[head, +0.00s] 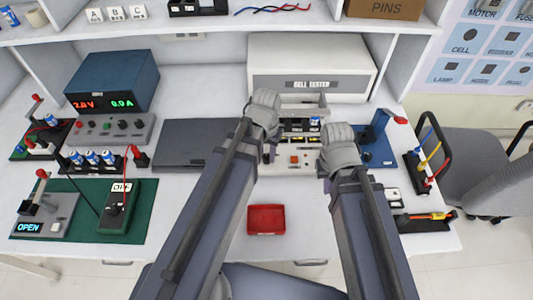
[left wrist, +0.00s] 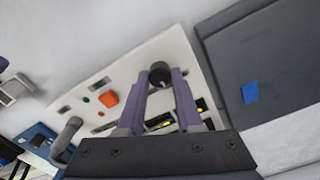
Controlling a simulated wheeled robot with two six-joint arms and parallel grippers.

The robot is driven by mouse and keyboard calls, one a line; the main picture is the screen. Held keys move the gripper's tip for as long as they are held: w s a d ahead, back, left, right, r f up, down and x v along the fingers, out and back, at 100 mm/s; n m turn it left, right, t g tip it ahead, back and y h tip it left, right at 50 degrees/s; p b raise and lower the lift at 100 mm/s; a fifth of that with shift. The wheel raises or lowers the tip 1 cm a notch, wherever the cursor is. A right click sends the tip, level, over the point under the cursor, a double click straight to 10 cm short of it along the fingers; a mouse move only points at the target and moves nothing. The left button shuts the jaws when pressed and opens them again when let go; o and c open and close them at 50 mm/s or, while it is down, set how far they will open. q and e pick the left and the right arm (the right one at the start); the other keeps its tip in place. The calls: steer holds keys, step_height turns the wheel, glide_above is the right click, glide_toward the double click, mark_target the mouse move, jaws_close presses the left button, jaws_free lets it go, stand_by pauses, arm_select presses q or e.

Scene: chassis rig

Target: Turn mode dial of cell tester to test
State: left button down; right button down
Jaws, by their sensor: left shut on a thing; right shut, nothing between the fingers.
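The cell tester (head: 312,60) is a pale box labelled CELL TESTER at the back centre, with a low white control panel (head: 285,168) in front that has an orange button (head: 294,159). The mode dial (left wrist: 158,74) is a round black knob on the white panel in the left wrist view. My left gripper (left wrist: 161,80) has its two purple fingers shut on the dial, one on each side. In the head view my left gripper (head: 268,153) covers most of the dial, and its markings are not readable. My right gripper (head: 324,170) is shut and empty at the panel's right end.
A red tray (head: 266,219) lies in front of the panel. A dark grey flat case (head: 190,146) is to its left, and a blue device (head: 376,145) to its right. Several small cells (head: 90,158) and a blue power supply (head: 112,80) stand at the left.

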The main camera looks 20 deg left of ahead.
mark_target(267, 157)
arm_select(q)
steer(key=shift+m, duration=0.4)
steer(key=c, duration=0.6)
jaws_free()
steer(key=shift+r, duration=0.1)
step_height(267, 157, up, 8)
steer(key=p, duration=0.8)
arm_select(e)
step_height(267, 157, up, 8)
arm_select(q)
steer(key=shift+f, duration=0.2)
arm_select(e)
steer(key=shift+f, duration=0.15)
arm_select(q)
steer(key=shift+m+y, duration=0.6)
steer(key=shift+m, duration=0.1)
steer(key=s+d, duration=0.4)
steer(key=d, duration=0.1)
steer(key=s+d, duration=0.3)
steer(key=shift+d, duration=0.2)
